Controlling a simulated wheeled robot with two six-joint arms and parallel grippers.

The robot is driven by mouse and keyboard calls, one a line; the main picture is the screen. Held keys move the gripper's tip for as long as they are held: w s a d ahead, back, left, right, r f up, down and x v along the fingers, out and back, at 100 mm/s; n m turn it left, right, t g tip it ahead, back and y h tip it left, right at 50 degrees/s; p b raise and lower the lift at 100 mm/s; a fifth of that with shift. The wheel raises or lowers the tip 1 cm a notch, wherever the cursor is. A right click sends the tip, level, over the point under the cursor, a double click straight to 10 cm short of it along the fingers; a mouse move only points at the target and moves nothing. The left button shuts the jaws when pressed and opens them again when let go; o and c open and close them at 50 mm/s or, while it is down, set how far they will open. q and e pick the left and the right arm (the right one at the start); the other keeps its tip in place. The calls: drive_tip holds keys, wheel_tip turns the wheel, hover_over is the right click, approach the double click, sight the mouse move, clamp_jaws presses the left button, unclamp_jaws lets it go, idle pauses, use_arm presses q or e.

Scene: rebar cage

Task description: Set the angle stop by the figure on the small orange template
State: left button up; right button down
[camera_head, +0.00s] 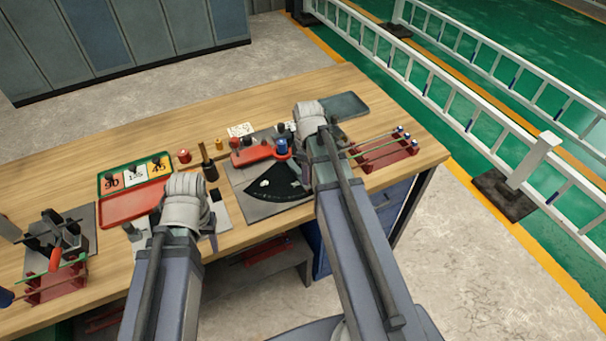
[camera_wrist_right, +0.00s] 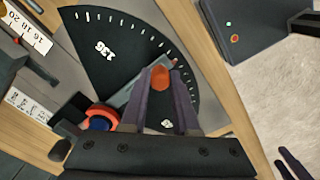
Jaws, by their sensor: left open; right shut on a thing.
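The angle stop has a black fan-shaped scale (camera_head: 277,186) on a grey plate in the middle of the bench. My right gripper (camera_wrist_right: 159,84) is shut on an orange-tipped handle (camera_wrist_right: 160,76) over the scale. My left gripper (camera_head: 187,205) is open above the bench, its fingers largely hidden by my arm.
A red tray (camera_head: 135,205) lies in front of the card rack. A dark fixture (camera_head: 55,238) stands at the left, and a red rack with rods (camera_head: 385,153) at the right. A dark tray (camera_head: 345,104) lies at the back right. The bench's back left is clear.

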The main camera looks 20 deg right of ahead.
drive_tip(key=shift+d, duration=0.1)
idle(0.3)
drive_tip(key=c, duration=0.7)
unclamp_jaws()
drive_tip(key=shift+o, duration=0.2)
drive_tip(key=shift+r, duration=0.15)
wheel_tip(320, 180, up, 8)
drive_tip(key=p, duration=0.8)
drive_tip(key=shift+f, duration=0.2)
